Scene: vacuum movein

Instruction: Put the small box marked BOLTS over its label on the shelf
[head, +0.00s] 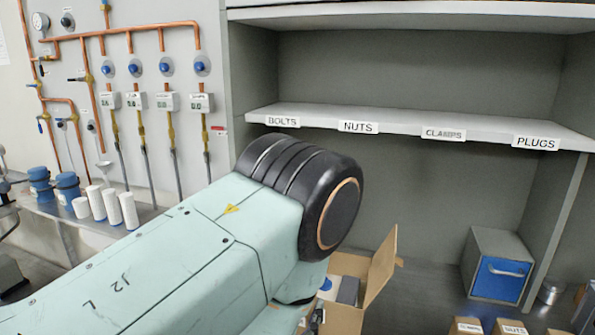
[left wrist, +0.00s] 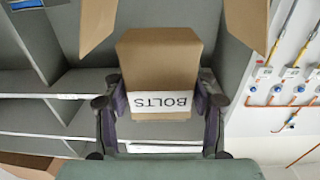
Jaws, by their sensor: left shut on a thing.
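The small brown cardboard box marked BOLTS (left wrist: 160,62) is between the fingers of my left gripper (left wrist: 160,92) in the left wrist view. Its white label appears upside down there. The gripper is shut on the box. In the head view my left arm comes in from the left and largely hides its gripper and the box. The BOLTS label (head: 283,121) is at the left end of the front edge of the shelf (head: 400,117). The visible shelf top above it is bare. My right gripper is in neither view.
An open carton (head: 380,265) stands below the shelf, partly behind my arm; carton flaps (left wrist: 97,22) flank the held box. NUTS, CLAMPS and PLUGS labels follow rightward. A grey cabinet with a blue drawer (head: 500,280) and small boxes (head: 511,328) are lower right. Copper pipes line the left wall.

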